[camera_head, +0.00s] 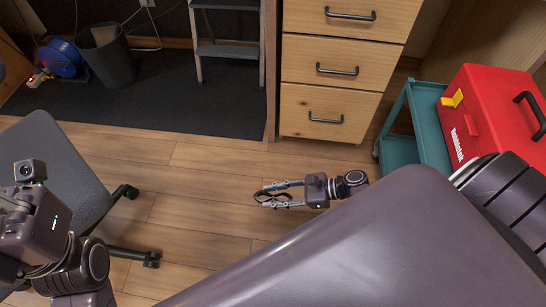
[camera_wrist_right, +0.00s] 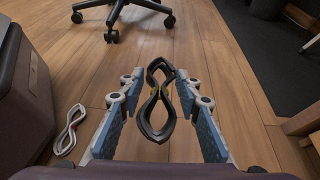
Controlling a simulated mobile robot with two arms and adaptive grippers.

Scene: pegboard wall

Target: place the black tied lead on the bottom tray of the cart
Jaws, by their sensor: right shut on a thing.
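The black tied lead (camera_head: 264,197) is a figure-eight loop held out over the wooden floor in the head view. My right gripper (camera_head: 276,193) is shut on it. In the right wrist view, the lead (camera_wrist_right: 152,122) stands between the two blue-padded fingers, pinched at its tied middle. The teal cart (camera_head: 429,118) stands at the right of the head view, to the right of the right gripper and apart from it. Its bottom tray (camera_head: 398,151) shows only in part below the top tray. My left gripper (camera_head: 14,203) is at the left edge; its fingertips are not clear.
A red toolbox (camera_head: 490,115) sits on the cart's top. A wooden drawer unit (camera_head: 335,75) stands left of the cart. A grey chair (camera_head: 50,150) is at left, a dark bin (camera_head: 107,57) behind it. A pale tied lead (camera_wrist_right: 70,130) lies on the floor. Open floor surrounds the right gripper.

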